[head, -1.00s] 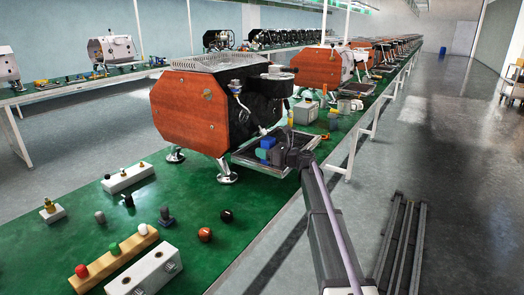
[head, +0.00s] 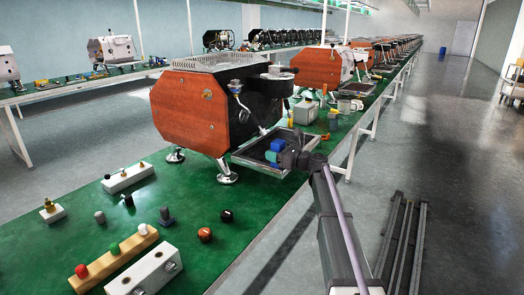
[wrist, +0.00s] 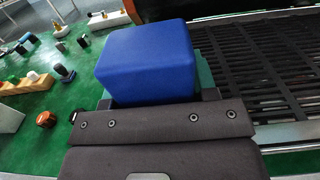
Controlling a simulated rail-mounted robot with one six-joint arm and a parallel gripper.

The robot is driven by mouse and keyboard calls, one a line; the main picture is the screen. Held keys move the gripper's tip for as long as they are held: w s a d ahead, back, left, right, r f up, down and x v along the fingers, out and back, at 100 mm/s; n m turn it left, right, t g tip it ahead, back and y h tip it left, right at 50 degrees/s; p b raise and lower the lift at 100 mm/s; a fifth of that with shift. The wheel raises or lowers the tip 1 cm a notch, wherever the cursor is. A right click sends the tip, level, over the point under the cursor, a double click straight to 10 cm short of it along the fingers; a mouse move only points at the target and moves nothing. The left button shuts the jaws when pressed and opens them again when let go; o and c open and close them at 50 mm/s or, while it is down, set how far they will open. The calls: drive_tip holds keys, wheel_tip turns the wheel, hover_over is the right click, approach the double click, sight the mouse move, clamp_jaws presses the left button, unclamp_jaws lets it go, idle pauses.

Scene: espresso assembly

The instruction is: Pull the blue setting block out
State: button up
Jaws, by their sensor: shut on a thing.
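The blue setting block (head: 277,145) is at my gripper (head: 277,157), over the drip tray (head: 243,158) at the front of the espresso machine (head: 192,112). In the wrist view the blue block (wrist: 148,62) fills the space just beyond my gripper (wrist: 160,98), which is shut on it. The fingertips are mostly hidden by the block. A teal surface (wrist: 204,74) shows at the block's right side; I cannot tell what it belongs to.
The slatted black tray grid (wrist: 265,65) lies right of the block. A grey box (head: 305,112) and cups stand behind the tray. Several knobs and a wooden strip (head: 115,258) lie on the green mat (head: 190,195). The aisle to the right is mostly open floor.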

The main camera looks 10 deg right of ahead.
drive_tip(key=shift+v, duration=1.5)
